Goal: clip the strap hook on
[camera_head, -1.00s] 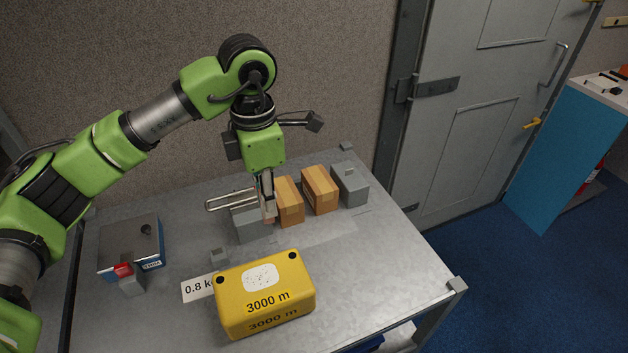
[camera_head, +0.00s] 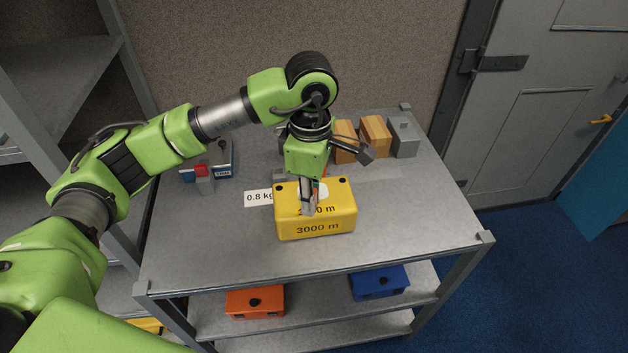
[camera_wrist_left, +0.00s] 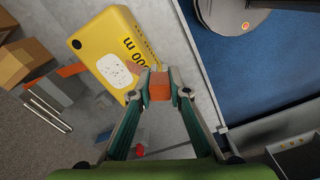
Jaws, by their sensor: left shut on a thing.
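My left gripper (camera_head: 308,210) hangs down at the yellow block (camera_head: 316,229) marked 3000 m, covering part of its label. In the left wrist view the gripper (camera_wrist_left: 159,86) is shut on a small orange-red piece (camera_wrist_left: 159,92), with the yellow block (camera_wrist_left: 107,50) close beside it. Whether they touch is unclear. I cannot make out a strap or a hook shape on the held piece. A grey block (camera_wrist_left: 62,90) with an orange strip and thin metal bars (camera_wrist_left: 46,110) shows in the wrist view. My right gripper is not in view.
Brown boxes (camera_head: 375,136) and a grey block (camera_head: 404,140) stand at the back of the table (camera_head: 420,215). Orange (camera_head: 255,301) and blue (camera_head: 379,282) boxes sit on the shelf below. The table's right side is clear.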

